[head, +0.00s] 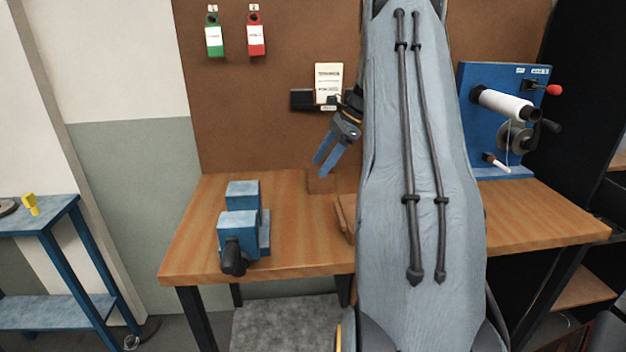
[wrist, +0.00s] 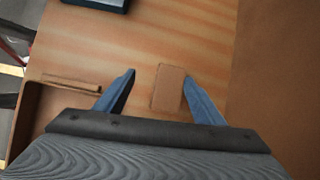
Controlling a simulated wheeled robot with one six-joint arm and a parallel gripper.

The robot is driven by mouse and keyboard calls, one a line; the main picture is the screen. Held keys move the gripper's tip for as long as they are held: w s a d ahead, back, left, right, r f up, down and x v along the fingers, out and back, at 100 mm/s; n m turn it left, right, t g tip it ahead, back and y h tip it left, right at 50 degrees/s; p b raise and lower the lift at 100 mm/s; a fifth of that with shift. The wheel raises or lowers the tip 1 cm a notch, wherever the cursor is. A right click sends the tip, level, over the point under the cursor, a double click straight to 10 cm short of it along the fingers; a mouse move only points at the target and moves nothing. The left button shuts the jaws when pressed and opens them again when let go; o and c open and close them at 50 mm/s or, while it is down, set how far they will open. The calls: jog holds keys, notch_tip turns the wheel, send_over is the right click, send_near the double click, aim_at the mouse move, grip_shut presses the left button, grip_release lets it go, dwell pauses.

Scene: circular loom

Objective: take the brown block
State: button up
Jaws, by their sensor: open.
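The brown block (head: 319,182) lies on the wooden workbench near the back board, below my gripper (head: 325,162). In the wrist view the block (wrist: 168,88) shows between the two blue fingers of my gripper (wrist: 158,94), closer to the right finger. My gripper is open and holds nothing. In the head view the fingers point down and left, and their tips appear just above the block. My arm covers the bench to the right of the block.
A blue vise (head: 238,230) stands on the bench's left part. A brown tray (head: 345,222) is partly hidden behind my arm; the wrist view shows its rim (wrist: 31,113). A blue winder (head: 480,130) with a white spool stands at right. The brown board (head: 270,110) rises behind the bench.

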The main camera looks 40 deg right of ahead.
aim_at(314, 180)
jog(key=d, duration=0.1)
jog(key=w+d+m, duration=0.1)
jog(key=shift+d+f, duration=0.15)
jog(key=shift+d, duration=0.15)
jog(key=shift+a+f+b, duration=0.2)
jog(key=shift+f+b, duration=0.15)
jog(key=shift+b, duration=0.25)
jog(key=shift+d+f, duration=0.1)
jog(key=shift+d, duration=0.05)
jog(key=shift+f, duration=0.15)
jog(key=shift+p+x, duration=1.55)
jog(key=shift+x, duration=2.25)
jog(key=c, duration=1.5)
jog(key=shift+r, duration=0.2)
notch_tip(314, 180, up, 10)
jog(key=b, duration=0.3)
